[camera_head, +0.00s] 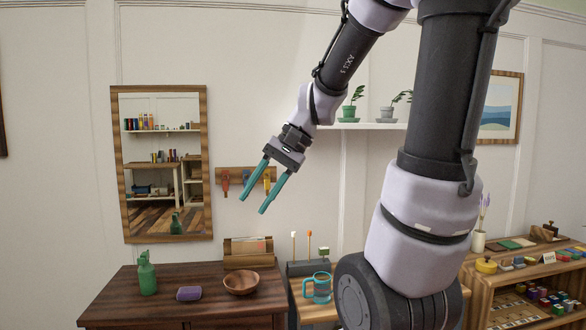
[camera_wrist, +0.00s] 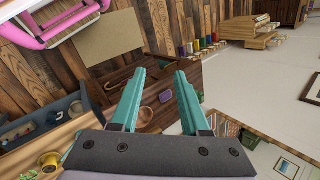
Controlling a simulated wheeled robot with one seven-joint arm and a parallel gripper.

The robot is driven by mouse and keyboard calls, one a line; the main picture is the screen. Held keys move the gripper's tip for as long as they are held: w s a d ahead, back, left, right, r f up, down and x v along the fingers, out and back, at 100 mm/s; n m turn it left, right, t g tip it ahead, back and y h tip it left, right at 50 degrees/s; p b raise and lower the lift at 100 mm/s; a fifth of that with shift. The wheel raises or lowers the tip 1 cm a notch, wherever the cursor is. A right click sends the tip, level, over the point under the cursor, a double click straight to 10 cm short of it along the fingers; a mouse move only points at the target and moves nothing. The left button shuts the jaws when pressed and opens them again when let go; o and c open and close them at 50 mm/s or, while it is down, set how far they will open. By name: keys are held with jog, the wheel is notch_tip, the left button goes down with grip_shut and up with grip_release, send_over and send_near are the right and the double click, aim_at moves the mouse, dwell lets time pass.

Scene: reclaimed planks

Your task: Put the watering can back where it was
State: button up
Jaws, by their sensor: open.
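I cannot make out a clear watering can in either view. A green bottle-shaped thing (camera_head: 147,274) stands upright on the left of the dark wooden dresser (camera_head: 190,309); its finer shape is too small to tell. My gripper (camera_head: 253,205) is open and empty, with teal fingers pointing down and left. It is in the air in front of the wall, above the dresser's right part and apart from everything on it. In the wrist view the open fingers (camera_wrist: 160,72) frame part of the dresser top below.
A purple block (camera_head: 189,294) and a wooden bowl (camera_head: 241,283) share the dresser. A mirror (camera_head: 165,165), a hook rack (camera_head: 235,174) and a white shelf (camera_head: 362,126) with two potted plants are on the wall.

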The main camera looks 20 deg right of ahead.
jog(key=s+d+r+n+t+h, duration=0.2)
jog(key=s+d+r+t+h, duration=0.2)
jog(key=d+r+t, duration=0.2)
jog(key=shift+h, duration=0.3)
dwell(1.0)
